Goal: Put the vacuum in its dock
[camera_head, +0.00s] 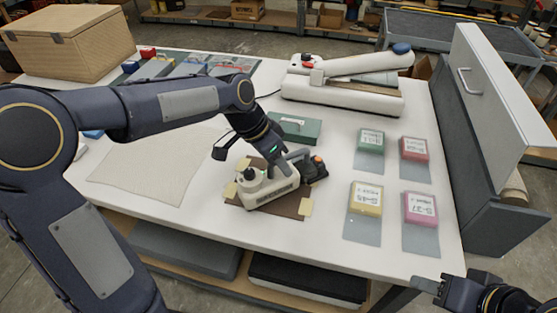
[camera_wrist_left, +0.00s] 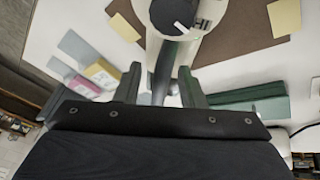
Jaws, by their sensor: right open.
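The vacuum (camera_head: 270,190), a small cream unit with a black knob and a grey handle, sits on a brown mat (camera_head: 295,205) at the table's middle. A dark part with an orange top (camera_head: 318,160) is at its right end. I cannot tell for sure which thing is the dock. My left gripper (camera_head: 268,165) is down over the vacuum. In the left wrist view its fingers (camera_wrist_left: 160,85) straddle the grey handle (camera_wrist_left: 163,65), below the dial marked HI (camera_wrist_left: 180,15); whether they press on it is unclear. My right gripper (camera_head: 435,288) is open and empty at the lower right.
A green box (camera_head: 295,127) lies just behind the vacuum. Colored labelled boxes (camera_head: 365,197) on grey mats stand to the right. A large white machine (camera_head: 345,90) is at the back. A pale cloth (camera_head: 150,165) lies left. A grey cabinet (camera_head: 480,150) flanks the right edge.

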